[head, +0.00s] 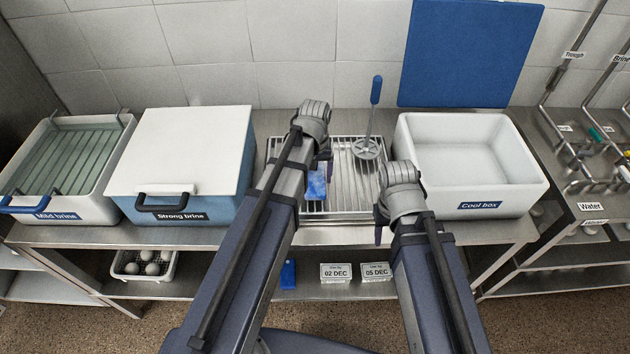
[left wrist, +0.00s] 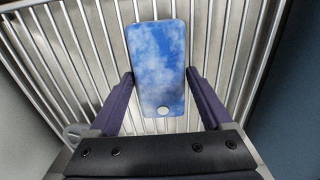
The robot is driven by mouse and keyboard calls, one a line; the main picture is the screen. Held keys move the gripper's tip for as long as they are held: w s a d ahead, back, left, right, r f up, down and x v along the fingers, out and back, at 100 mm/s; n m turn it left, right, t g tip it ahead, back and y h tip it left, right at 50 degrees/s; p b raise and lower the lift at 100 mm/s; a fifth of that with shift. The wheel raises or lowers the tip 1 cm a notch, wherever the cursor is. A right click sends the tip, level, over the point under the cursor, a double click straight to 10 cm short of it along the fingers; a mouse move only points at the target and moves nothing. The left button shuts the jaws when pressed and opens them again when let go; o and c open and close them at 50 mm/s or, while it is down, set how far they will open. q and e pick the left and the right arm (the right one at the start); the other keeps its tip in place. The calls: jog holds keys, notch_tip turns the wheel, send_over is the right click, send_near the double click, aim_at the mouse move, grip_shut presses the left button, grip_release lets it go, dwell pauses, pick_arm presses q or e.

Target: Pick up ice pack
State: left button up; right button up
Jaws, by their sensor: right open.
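The ice pack, a flat rounded slab with a blue-and-white cloudy pattern and a hole near one end, is over the wire rack in the head view (head: 317,184). It also shows in the left wrist view (left wrist: 158,60). My left gripper (head: 322,160) points down at it, with one purple finger on each side in the left wrist view (left wrist: 160,72). The fingertips are at the pack's long edges; I cannot tell whether they press on it.
The wire rack (head: 345,205) also holds a blue-handled masher (head: 374,105). The strong brine box (head: 190,150) and mild brine tub (head: 95,200) stand left. A blue board (head: 465,55) leans on the wall. Hanging tools (head: 570,90) are right. The cool box is open and looks empty.

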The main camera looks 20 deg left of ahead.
pick_arm(q)
grip_shut()
dwell(0.5)
